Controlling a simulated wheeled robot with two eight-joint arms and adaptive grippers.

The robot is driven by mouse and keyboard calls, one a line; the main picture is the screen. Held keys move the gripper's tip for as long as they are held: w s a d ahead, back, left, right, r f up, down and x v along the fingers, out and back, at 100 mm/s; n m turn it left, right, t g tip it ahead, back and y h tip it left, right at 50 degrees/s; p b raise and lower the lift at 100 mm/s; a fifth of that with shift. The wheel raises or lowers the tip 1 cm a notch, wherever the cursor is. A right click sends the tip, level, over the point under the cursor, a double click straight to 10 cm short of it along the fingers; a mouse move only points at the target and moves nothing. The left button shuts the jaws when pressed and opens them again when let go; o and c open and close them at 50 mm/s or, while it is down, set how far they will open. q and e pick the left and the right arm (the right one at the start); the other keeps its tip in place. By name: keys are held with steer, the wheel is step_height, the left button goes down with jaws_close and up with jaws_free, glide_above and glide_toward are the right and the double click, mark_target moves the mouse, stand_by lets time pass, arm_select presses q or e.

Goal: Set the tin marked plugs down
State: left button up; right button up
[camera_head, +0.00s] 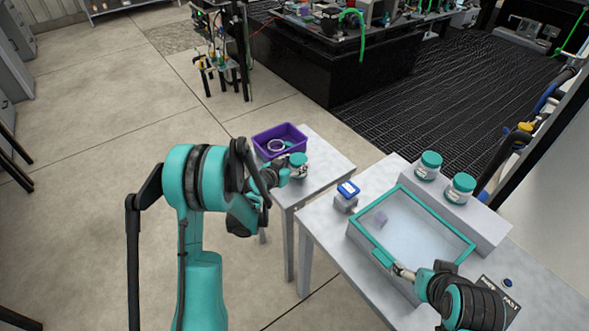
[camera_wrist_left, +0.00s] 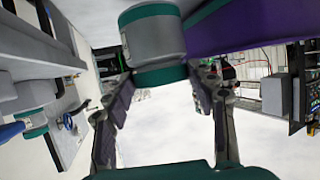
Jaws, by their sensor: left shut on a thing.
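My left gripper (camera_head: 287,169) is shut on a grey tin with teal ends (camera_head: 298,161), over the small grey table beside the purple bin. In the left wrist view the tin (camera_wrist_left: 156,42) sits between the finger ends of the left gripper (camera_wrist_left: 162,88). I cannot read its label, and cannot tell whether its base touches the table. Two similar teal-lidded tins (camera_head: 428,166) (camera_head: 460,188) stand on a raised grey ledge at the right. My right gripper (camera_head: 402,271) is at the front edge of the teal-rimmed tote; whether its jaws are closed is unclear.
The purple bin (camera_head: 265,136) stands on the small table (camera_head: 321,167) with a pale ring inside. The teal-rimmed tote (camera_head: 436,215) is on the larger table (camera_head: 320,226), a small lilac block visible within. A blue-topped box (camera_head: 347,191) stands left of it. A gap separates the tables.

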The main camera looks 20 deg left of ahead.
arm_select(q)
steer(key=shift+f, duration=0.9)
steer(key=shift+r, duration=0.15)
arm_select(e)
steer(key=shift+f, duration=0.45)
arm_select(q)
steer(key=o, duration=1.5)
